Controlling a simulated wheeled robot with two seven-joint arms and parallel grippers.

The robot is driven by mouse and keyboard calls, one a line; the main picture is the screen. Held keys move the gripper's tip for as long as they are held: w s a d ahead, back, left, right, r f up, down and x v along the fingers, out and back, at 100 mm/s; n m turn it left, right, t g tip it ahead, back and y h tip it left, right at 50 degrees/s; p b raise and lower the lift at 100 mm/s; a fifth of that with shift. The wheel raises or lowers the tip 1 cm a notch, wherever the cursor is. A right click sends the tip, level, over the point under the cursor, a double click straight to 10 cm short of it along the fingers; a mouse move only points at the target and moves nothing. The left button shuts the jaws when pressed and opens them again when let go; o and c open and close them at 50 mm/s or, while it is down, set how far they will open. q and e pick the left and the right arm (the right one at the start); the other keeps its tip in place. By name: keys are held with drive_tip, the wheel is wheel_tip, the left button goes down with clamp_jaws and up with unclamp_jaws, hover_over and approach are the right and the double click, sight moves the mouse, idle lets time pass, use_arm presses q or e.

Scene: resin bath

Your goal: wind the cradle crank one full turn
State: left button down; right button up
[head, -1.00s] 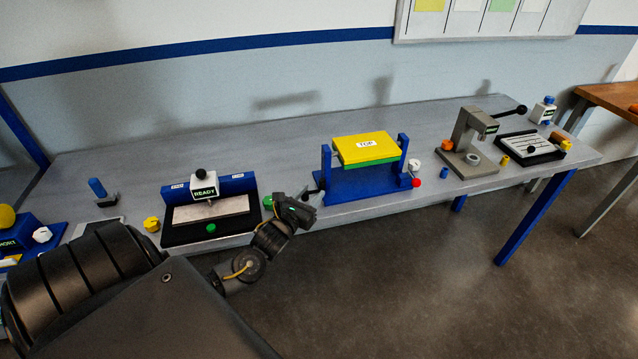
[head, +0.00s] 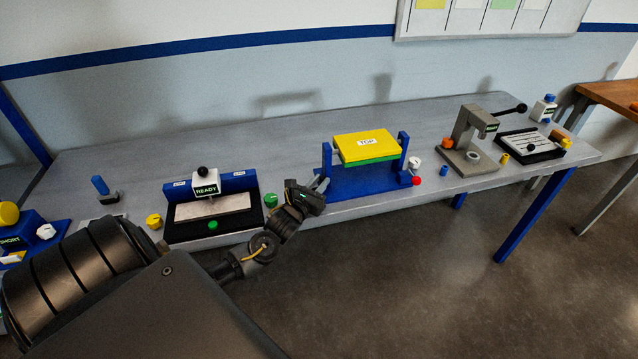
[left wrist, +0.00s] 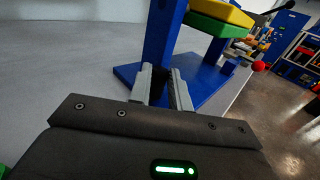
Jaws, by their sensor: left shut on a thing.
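The cradle has a blue base (head: 352,182) with two upright blue posts. Between the posts sits a yellow-over-green block (head: 366,146) labelled TOP, with its yellow face up and nearly level. My left gripper (head: 321,184) is at the outer side of the cradle's left post (head: 327,160), low down. In the left wrist view its two grey fingers (left wrist: 163,84) stand in front of the blue post (left wrist: 160,38), close together. It is shut on the crank handle, which the fingers and gripper body hide. My right gripper is not in view.
Left of the cradle is a black tray (head: 172,236) with a READY block (head: 206,184); a green knob (head: 270,200) stands close to my gripper. White and red knobs are at the cradle's right. A grey press (head: 465,140) stands farther right. The bench's front edge runs just below.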

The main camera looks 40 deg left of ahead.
use_arm(q)
drive_tip(key=shift+s+m+h+b, duration=0.15)
drive_tip(key=shift+m+h+b, duration=0.15)
drive_tip(key=shift+m+h, duration=0.3)
drive_tip(key=shift+s+m+h+b, duration=0.15)
drive_tip(key=shift+m+h+b, duration=0.2)
drive_tip(key=shift+h, duration=0.45)
drive_tip(key=m+h, duration=0.1)
drive_tip(key=m+h+b, duration=0.1)
drive_tip(key=h, duration=0.1)
drive_tip(key=shift+s+d+f, duration=0.1)
drive_tip(key=shift+s+f, duration=0.1)
drive_tip(key=shift+s, duration=0.1)
drive_tip(key=shift+s+d+r+m+h+b, duration=0.2)
drive_tip(key=shift+m+h+b, duration=0.35)
drive_tip(key=shift+h, duration=0.35)
drive_tip(key=c, duration=1.3)
unclamp_jaws()
drive_tip(key=shift+s+a, duration=0.1)
drive_tip(key=shift+s, duration=0.05)
